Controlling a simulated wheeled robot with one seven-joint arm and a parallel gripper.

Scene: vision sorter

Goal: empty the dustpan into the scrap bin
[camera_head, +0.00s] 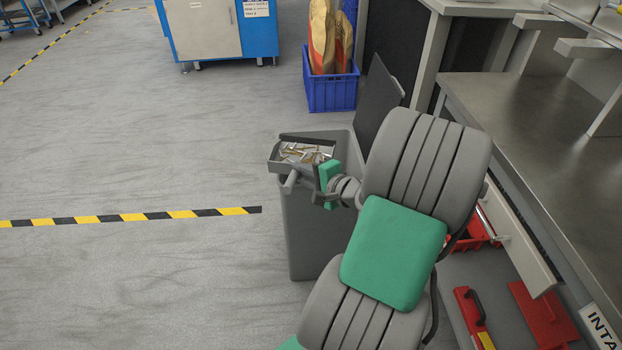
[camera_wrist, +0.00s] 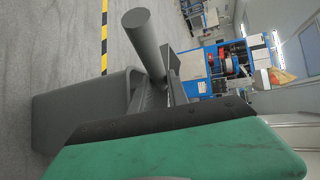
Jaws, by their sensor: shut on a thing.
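The dustpan (camera_head: 274,163) is a shallow grey pan holding several metal and brass-coloured scraps (camera_head: 305,153). It is about level over the mouth of the scrap bin (camera_head: 308,235), a tall grey bin with its dark lid (camera_head: 382,100) standing open. My gripper (camera_head: 315,182) is shut on the dustpan's handle (camera_head: 291,183) at the pan's near side. In the wrist view the round grey handle (camera_wrist: 146,45) stands out past the green-backed finger, and the bin (camera_wrist: 75,110) shows beside it. The inside of the bin is mostly hidden by the pan and my arm.
A blue crate (camera_head: 331,93) with paper sacks stands behind the bin. A workbench (camera_head: 540,130) runs along the right, with red items (camera_head: 545,315) on its lower shelf. A blue cabinet (camera_head: 218,30) stands at the back. The floor to the left is clear.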

